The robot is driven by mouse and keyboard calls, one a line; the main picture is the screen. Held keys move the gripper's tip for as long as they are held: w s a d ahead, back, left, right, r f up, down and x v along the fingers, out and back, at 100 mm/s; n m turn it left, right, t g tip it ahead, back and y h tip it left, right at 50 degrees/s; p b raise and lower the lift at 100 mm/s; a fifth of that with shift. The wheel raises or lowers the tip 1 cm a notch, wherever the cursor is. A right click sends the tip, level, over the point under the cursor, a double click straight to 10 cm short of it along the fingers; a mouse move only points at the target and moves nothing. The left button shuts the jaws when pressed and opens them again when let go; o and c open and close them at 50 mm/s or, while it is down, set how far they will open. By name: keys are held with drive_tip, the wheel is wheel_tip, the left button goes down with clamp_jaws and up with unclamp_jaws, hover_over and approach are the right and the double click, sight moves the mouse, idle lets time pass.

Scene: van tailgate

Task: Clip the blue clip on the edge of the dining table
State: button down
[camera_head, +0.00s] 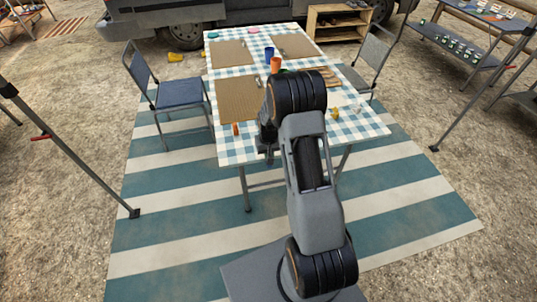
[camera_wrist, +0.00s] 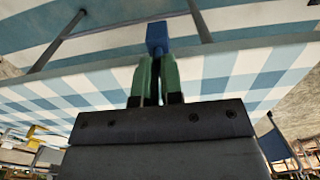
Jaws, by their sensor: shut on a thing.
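The dining table (camera_head: 230,150) has a blue-and-white checked cloth and stands on a striped rug. My gripper (camera_head: 268,150) is at the table's near edge in the head view, mostly hidden by my own arm. In the wrist view my gripper (camera_wrist: 156,75) has its green fingertips close together around the blue clip (camera_wrist: 157,36), which sticks out past them. The clip overlaps the table edge line in that view. I cannot tell whether its jaws are around the edge or only in front of it. The clip is not distinguishable in the head view.
Brown placemats (camera_head: 239,99), an orange cup (camera_head: 275,65) and a blue cup (camera_head: 268,54) are on the table. A small yellow item (camera_head: 335,113) lies right of my arm. Folding chairs stand left (camera_head: 180,92) and right (camera_head: 368,62). The rug before the table (camera_head: 180,235) is clear.

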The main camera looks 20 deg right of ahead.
drive_tip(key=shift+w, duration=0.3)
drive_tip(key=shift+w+d, duration=0.15)
drive_tip(key=shift+w, duration=0.2)
drive_tip(key=shift+w+b, duration=0.2)
drive_tip(key=shift+b, duration=0.15)
drive_tip(key=shift+w+d, duration=0.1)
drive_tip(key=shift+w, duration=0.35)
idle(0.5)
drive_tip(key=c, duration=1.2)
unclamp_jaws()
